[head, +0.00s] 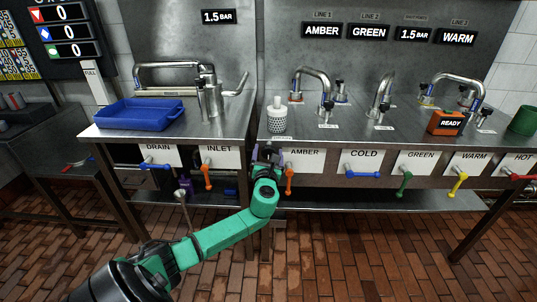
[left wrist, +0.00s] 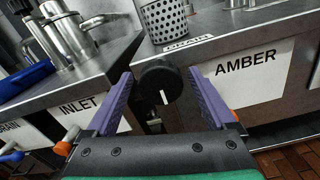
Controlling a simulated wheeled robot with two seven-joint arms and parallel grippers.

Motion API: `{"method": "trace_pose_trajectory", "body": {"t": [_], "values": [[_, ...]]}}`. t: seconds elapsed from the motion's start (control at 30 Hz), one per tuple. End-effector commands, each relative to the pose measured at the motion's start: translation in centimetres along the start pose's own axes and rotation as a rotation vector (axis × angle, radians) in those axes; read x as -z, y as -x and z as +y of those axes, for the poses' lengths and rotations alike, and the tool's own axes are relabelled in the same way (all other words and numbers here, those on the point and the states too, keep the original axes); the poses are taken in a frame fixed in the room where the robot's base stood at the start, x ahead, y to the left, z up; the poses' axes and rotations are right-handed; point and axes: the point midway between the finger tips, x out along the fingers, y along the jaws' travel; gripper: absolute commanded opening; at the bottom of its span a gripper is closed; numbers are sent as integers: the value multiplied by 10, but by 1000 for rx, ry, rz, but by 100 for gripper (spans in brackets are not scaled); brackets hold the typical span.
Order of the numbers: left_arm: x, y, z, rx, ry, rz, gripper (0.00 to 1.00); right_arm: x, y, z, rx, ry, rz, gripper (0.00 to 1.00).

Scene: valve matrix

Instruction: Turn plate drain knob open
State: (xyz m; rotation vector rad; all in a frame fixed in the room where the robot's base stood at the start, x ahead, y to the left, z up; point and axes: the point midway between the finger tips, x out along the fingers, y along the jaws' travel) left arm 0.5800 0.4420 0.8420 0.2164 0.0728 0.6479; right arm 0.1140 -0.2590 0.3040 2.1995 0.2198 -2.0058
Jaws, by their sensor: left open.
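A black round knob (left wrist: 161,86) with a white pointer line sits on the front edge of the counter in the left wrist view, just below a small DRAIN label (left wrist: 188,44). The pointer line looks roughly upright in that picture. My left gripper (left wrist: 160,76) is open, with one purple finger on each side of the knob and visible gaps between. In the head view my left gripper (head: 268,156) is at the counter front between the INLET and AMBER signs and largely hides the knob. My right gripper is not in view.
A perforated metal cup (head: 277,125) stands on the counter above the knob. Orange-handled valves, INLET (head: 207,178) and AMBER (head: 289,178), flank my gripper. A blue tray (head: 140,114) lies on the left counter, and an orange READY box (head: 446,122) stands at right.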

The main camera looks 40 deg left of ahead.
Motion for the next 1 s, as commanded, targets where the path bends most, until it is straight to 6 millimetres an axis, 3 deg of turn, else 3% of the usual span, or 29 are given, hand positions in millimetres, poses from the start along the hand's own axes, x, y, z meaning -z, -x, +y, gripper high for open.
{"method": "trace_pose_trajectory", "body": {"t": [0.27, 0.5, 1.0], "values": [[0, -4, 0, 1, 0, 1, 88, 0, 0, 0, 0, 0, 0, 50], [0, -4, 0, 1, 0, 1, 3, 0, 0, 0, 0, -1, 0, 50], [1, -4, -1, 0, 116, 1, 3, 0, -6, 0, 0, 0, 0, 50]]}}
